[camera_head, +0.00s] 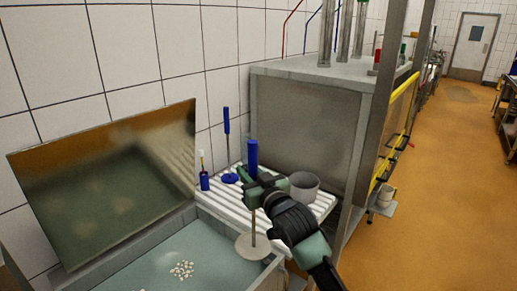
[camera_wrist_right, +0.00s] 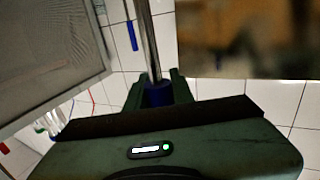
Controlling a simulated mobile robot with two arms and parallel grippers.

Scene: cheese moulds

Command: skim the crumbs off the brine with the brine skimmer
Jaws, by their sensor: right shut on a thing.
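My right gripper (camera_head: 262,187) is shut on the brine skimmer's blue handle (camera_head: 252,155). The skimmer hangs roughly upright, its thin shaft running down to a pale round disc (camera_head: 254,247). The disc shows over the right end of the brine vat (camera_head: 212,215), near its rim; its height above the brine is hard to tell. In the right wrist view the blue grip (camera_wrist_right: 158,95) sits between the fingers, with the metal shaft (camera_wrist_right: 148,40) beyond. White crumbs (camera_head: 182,270) lie in a loose cluster on the greenish brine (camera_head: 150,265), left of the disc. My left gripper is not in view.
A raised metal lid (camera_head: 105,180) stands behind the vat. A large steel cabinet (camera_head: 305,125) stands to the right. Orange floor is open beyond.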

